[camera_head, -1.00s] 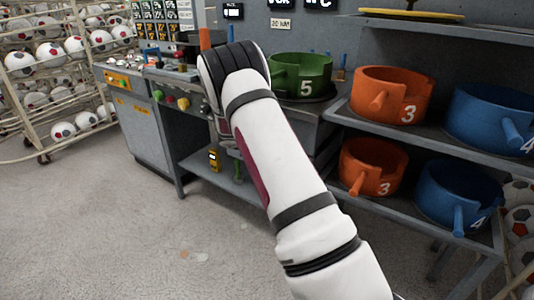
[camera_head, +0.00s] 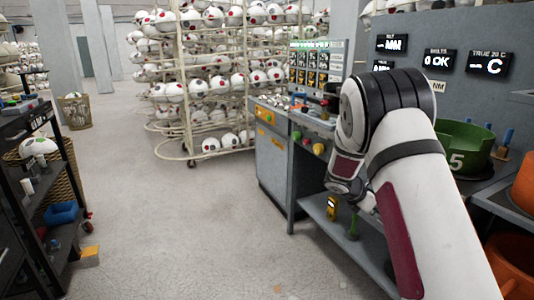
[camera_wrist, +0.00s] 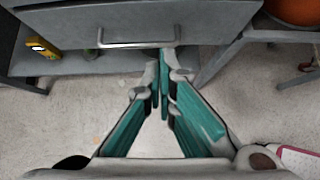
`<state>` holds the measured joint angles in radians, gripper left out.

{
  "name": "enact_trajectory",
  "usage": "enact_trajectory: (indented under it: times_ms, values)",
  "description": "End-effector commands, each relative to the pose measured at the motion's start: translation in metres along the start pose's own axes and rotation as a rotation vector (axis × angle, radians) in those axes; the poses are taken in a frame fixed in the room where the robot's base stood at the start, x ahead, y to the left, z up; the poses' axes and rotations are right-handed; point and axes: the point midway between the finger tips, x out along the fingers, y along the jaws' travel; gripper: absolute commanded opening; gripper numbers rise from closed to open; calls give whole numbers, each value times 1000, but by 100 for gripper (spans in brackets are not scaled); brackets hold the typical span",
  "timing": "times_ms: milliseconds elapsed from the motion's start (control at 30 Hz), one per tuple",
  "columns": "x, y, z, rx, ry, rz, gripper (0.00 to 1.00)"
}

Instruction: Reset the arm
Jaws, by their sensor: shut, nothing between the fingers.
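My arm (camera_head: 410,165) reaches in from the lower right in the head view, with its elbow raised in front of the grey workbench. My gripper (camera_wrist: 163,75) shows in the wrist view with teal inner pads. Its fingertips are shut together with nothing between them. It is in front of a grey drawer with a metal handle (camera_wrist: 137,45), above the concrete floor. I cannot tell the gap between fingertips and handle. The gripper itself is hidden or unclear in the head view.
A control cabinet (camera_head: 271,168) with coloured buttons stands left of my arm. A ball rack (camera_head: 215,85) stands behind. A dark shelf (camera_head: 50,190) is at left. The floor between is clear.

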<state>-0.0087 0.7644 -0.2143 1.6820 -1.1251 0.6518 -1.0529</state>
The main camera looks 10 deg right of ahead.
Motion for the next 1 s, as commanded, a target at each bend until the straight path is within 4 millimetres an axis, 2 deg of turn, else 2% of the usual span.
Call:
enact_trajectory:
  times_ms: [167, 300, 467, 600, 767, 1000]
  values:
    - [-50, -28, 25, 223, 34, -28, 0]
    - [-104, -66, 40, 469, 85, -73, 0]
    - [-161, -113, 44, 732, 152, -131, 0]
    - [-209, -158, 38, 945, 218, -192, 0]
    - [-259, -210, 21, 1166, 295, -273, 0]
    - [-323, -286, -21, 1456, 418, -416, 0]
